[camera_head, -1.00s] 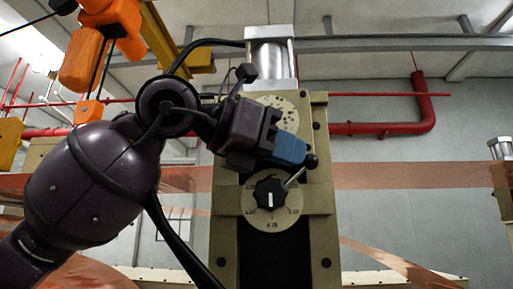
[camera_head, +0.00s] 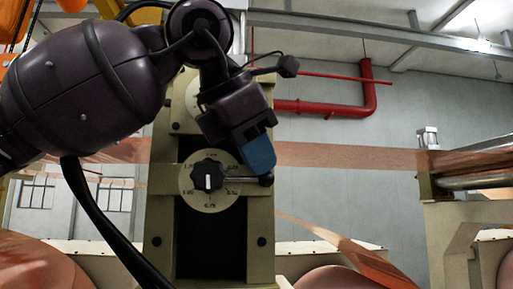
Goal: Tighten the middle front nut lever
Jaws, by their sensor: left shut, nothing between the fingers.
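The nut lever is a thin metal rod with a black ball end (camera_head: 266,180). It points right, nearly level, from a black star-shaped knob (camera_head: 208,175) on a round cream dial (camera_head: 190,200) with printed marks. My left gripper (camera_head: 259,158) has blue fingers pointing down. It is shut and empty, with its fingertips right above the ball end; whether they touch it I cannot tell. A second dial (camera_head: 190,95) higher on the same beige stand (camera_head: 160,225) is partly hidden behind my left arm. My right gripper is not in view.
A copper foil band (camera_head: 370,157) runs across behind the stand. Another machine frame with metal rollers (camera_head: 480,170) stands at the right. Copper rolls (camera_head: 340,279) lie low in front of the wall. A red pipe (camera_head: 368,90) is on the wall. The space right of the lever is open.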

